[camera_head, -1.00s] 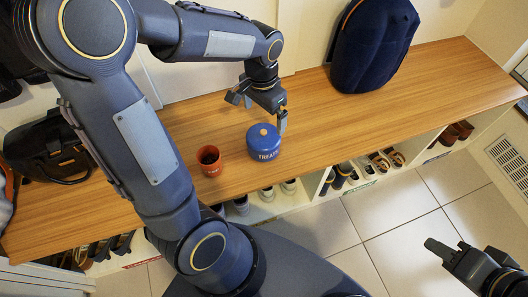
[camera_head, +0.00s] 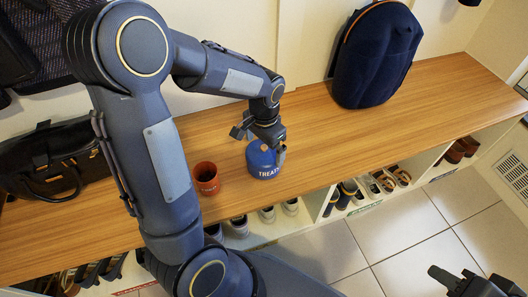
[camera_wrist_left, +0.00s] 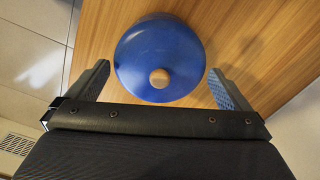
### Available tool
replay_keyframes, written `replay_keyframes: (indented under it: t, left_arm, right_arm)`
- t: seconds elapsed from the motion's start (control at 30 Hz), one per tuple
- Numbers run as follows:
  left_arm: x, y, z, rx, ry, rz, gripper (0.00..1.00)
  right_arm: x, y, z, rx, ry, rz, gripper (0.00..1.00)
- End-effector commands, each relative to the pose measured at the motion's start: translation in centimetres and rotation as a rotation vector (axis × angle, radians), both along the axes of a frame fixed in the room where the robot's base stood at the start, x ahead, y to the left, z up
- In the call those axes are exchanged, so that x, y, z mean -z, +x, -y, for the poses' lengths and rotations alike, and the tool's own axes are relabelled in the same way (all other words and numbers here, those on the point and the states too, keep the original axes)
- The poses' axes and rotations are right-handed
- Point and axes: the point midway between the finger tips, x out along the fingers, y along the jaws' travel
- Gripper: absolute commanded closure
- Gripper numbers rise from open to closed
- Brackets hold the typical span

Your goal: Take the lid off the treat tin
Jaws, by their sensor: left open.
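The blue treat tin (camera_head: 264,171) stands upright on the wooden bench top, with "TREATS" in white on its side. Its blue lid (camera_wrist_left: 150,45) is on, with a round wooden knob (camera_wrist_left: 160,78) at the centre. My left gripper (camera_head: 261,144) is open just above the tin and hides part of the lid in the head view. In the left wrist view its two fingers (camera_wrist_left: 162,86) are spread on either side of the lid, with nothing gripped. My right gripper (camera_head: 450,277) is low at the right edge, over the floor, far from the tin; its jaw gap is unclear.
An orange-red cup (camera_head: 206,178) stands close left of the tin. A dark blue backpack (camera_head: 374,55) stands at the back right, and a black handbag (camera_head: 52,160) is at the left. Shoes fill the cubbies below. The bench (camera_head: 430,100) is clear to the right.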

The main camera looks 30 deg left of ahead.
Motion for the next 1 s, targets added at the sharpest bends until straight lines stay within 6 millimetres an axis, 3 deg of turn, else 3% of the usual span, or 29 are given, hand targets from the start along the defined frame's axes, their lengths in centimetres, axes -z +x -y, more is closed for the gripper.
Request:
replay_keyframes:
  t: [0.07,0.4,0.97,1.0]
  left_arm:
    - [-0.04,-0.01,0.0,0.0,0.0,0.0,0.08]
    - [0.03,-0.04,0.01,0.0,0.0,-0.001,0.51]
    - [-0.12,-0.24,0.0,0.0,0.001,-0.009,0.55]
    - [-0.41,-0.24,0.0,0.0,0.001,-0.008,0.62]
  right_arm:
    - [-0.02,0.0,0.0,0.0,0.0,0.0,0.64]
    - [-0.01,0.0,0.0,0.0,0.0,0.0,0.64]
    - [-0.17,0.0,0.0,0.0,0.0,0.0,0.64]
    - [-0.31,0.0,0.0,0.0,0.0,0.0,0.64]
